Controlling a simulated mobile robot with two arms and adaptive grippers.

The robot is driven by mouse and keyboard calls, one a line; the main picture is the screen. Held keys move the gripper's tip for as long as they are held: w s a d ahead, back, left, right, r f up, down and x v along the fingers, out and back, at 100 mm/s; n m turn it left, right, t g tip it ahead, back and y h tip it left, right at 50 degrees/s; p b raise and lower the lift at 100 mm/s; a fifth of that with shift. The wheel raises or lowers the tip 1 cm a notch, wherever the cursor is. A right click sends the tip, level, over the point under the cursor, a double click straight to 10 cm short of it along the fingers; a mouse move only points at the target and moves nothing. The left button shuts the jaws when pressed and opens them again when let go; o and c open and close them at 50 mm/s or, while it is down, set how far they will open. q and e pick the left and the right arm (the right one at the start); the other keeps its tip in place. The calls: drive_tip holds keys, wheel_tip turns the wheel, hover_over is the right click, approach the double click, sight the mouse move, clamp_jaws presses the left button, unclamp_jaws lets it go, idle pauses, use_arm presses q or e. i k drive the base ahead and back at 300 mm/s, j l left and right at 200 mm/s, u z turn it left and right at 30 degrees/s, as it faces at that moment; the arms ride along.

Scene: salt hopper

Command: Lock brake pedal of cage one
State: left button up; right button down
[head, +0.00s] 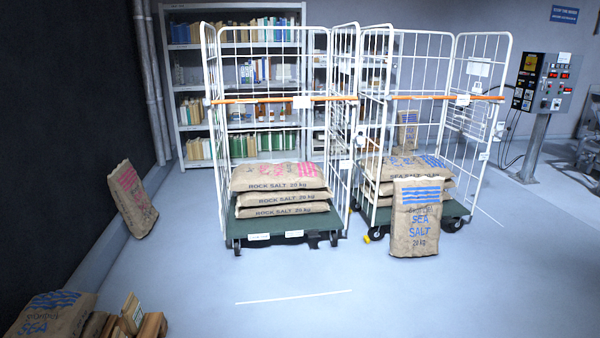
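Two white wire roll cages stand on the grey floor. The left cage (214,160) has a green base (290,228) with several rock salt sacks (280,178) stacked on it. Two small white labels (259,237) sit on its front edge, too small to read, so I cannot tell for sure which cage is cage one. A dark part (313,242) shows low at its front right, possibly a pedal or caster. The right cage (480,130) holds sea salt sacks. A small yellow part (374,235) shows low at its front left, possibly a pedal. Neither gripper is in view.
A sea salt sack (416,220) stands upright before the right cage. Another sack (133,198) leans on the left wall. A control box (545,82) stands right. Floor in front is clear.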

sight(312, 234)
drive_tip(key=i, duration=2.45)
drive_tip(key=i+u, duration=0.25)
drive_tip(key=i, duration=0.2)
drive_tip(key=i+l+u, duration=0.25)
drive_tip(key=i, duration=0.2)
drive_tip(key=i+l+u, duration=0.2)
drive_tip(key=i, duration=0.2)
